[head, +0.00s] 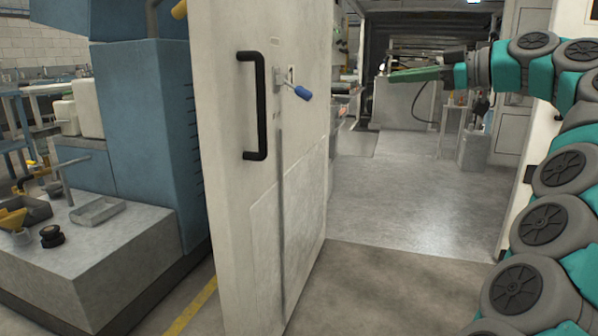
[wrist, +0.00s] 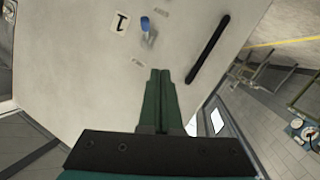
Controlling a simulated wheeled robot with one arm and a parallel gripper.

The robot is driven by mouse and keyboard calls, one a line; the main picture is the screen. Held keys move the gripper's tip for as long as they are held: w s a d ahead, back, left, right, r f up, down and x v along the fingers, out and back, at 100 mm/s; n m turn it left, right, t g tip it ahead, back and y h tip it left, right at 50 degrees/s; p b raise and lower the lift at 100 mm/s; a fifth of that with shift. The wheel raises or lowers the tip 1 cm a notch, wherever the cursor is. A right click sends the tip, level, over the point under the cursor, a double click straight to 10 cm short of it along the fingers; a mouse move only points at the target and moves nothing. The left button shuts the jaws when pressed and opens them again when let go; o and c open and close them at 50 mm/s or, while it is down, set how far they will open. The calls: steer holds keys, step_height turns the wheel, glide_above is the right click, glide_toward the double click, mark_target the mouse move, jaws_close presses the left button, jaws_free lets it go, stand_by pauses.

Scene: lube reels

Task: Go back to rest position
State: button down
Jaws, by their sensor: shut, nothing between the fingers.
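My gripper (head: 392,76) is at the upper right of the head view, on my outstretched arm, with its green fingers pointing left. In the wrist view the fingers of my gripper (wrist: 161,76) are together, with nothing between them. A pale door (head: 225,200) stands in the middle of the head view, with a black bar handle (head: 261,105) and a blue-handled latch (head: 302,93). In the wrist view the door (wrist: 60,80) lies beyond the fingers, with the black handle (wrist: 208,49) and the blue latch (wrist: 145,24). No contact between gripper and door is visible.
A blue machine (head: 148,130) and a low grey block (head: 100,255) with a small tray (head: 97,211) stand left of the door. To its right, an opening shows clear grey floor (head: 410,205). A small stand (head: 453,125) and a pale cabinet (head: 403,103) are farther back.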

steer(key=s+a+f+m+g+h+p, duration=0.2)
steer(key=s+a+f+m+g+h, duration=0.35)
steer(key=s+a+f, duration=1.1)
steer(key=s+d+f+m+g+h+p, duration=0.1)
steer(key=s+d+f+m+g+h, duration=0.2)
steer(key=s+f, duration=1)
steer(key=s+d+f+m+g+h, duration=0.3)
steer(key=s+d+f+m, duration=0.3)
steer(key=s+f, duration=0.8)
steer(key=shift+s+d+h+p, duration=0.3)
steer(key=shift+d+h, duration=0.25)
steer(key=shift+d, duration=0.35)
